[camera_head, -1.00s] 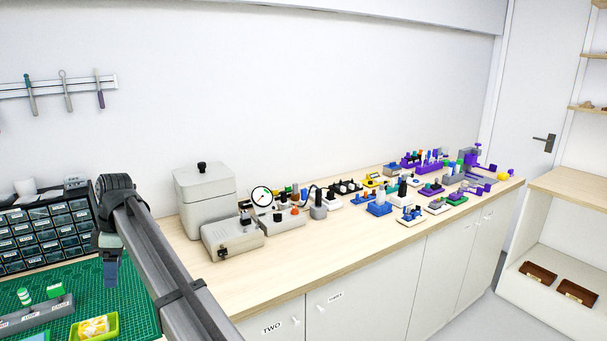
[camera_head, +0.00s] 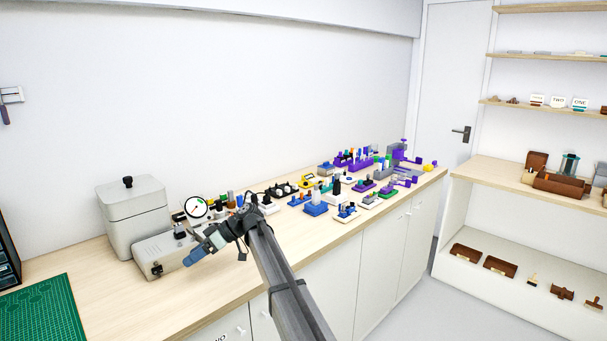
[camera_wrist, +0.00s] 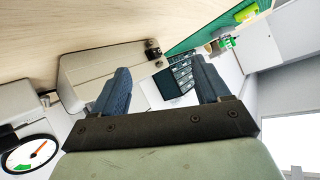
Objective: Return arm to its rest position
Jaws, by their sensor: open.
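My gripper (camera_head: 194,256) is at the end of my dark grey arm, over the front of the wooden bench (camera_head: 110,290) in the head view. It is in front of a low beige box (camera_head: 158,262) with a black knob. In the wrist view my gripper (camera_wrist: 165,88) shows two blue fingers spread apart, with nothing between them. The beige box (camera_wrist: 95,70) shows behind and to the left of the fingers in that view. I cannot tell its exact distance from the gripper.
A tall beige canister (camera_head: 135,215), a round gauge (camera_head: 195,208) and several small coloured fixtures (camera_head: 316,204) stand along the bench. A green mat (camera_head: 45,310) lies at the left. A shelf unit (camera_head: 520,250) stands at the right. The bench's front strip is mostly clear.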

